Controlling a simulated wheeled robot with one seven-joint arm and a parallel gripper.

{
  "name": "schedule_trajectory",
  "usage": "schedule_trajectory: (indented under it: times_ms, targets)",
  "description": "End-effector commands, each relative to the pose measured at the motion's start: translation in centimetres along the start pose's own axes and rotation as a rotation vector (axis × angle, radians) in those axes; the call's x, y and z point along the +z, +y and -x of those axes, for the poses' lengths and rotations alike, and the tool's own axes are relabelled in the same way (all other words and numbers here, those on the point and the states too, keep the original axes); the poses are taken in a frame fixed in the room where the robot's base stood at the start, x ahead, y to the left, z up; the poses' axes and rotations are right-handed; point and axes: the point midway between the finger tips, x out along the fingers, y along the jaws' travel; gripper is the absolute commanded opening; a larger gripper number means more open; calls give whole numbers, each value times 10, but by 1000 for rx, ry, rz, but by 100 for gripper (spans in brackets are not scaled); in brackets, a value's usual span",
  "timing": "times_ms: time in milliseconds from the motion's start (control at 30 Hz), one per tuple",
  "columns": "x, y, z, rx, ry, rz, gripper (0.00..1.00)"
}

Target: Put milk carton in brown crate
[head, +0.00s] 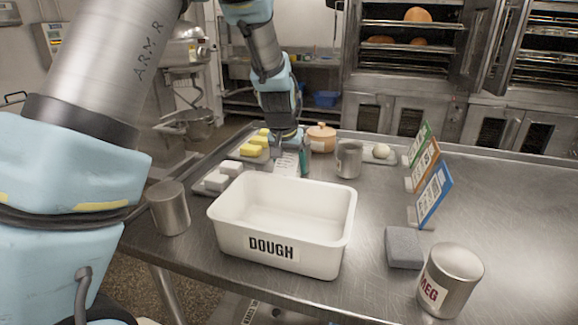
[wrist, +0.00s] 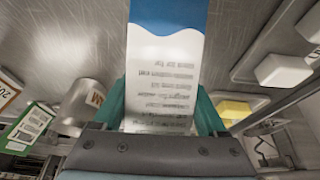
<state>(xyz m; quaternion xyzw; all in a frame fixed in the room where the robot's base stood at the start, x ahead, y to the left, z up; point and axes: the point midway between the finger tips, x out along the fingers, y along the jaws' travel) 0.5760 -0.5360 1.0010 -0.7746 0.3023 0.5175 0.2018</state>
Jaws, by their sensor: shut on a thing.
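The milk carton (wrist: 164,70) is white with lines of print and a blue end. My gripper (wrist: 160,105) is shut on it, with a teal finger on each side in the wrist view. In the head view the carton (head: 286,164) shows as a white printed face below my gripper (head: 290,150), behind the white bin and close to the table; I cannot tell whether it touches the table. I see no brown crate in either view. The bin in front is white, empty and labelled DOUGH (head: 271,249).
Yellow blocks (head: 251,150) and white blocks (head: 217,182) on trays lie left of the carton. An orange lidded pot (head: 321,137) and metal cups (head: 348,160) (head: 169,209) (head: 450,281) stand around. Upright signs (head: 433,194) and a grey block (head: 403,248) are right. The table's right side is clear.

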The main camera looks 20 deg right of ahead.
Motion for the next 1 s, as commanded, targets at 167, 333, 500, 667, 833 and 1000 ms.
schedule_trajectory:
  times_ms: [167, 333, 500, 667, 833, 1000]
  targets:
    - [0, 0, 0, 0, 0, 0, 35]
    - [0, 0, 0, 0, 0, 0, 16]
    - [0, 0, 0, 0, 0, 0, 0]
    - [0, 0, 0, 0, 0, 0, 0]
    - [-1, 0, 1, 0, 3, 0, 0]
    - [-4, 0, 6, 1, 5, -1, 0]
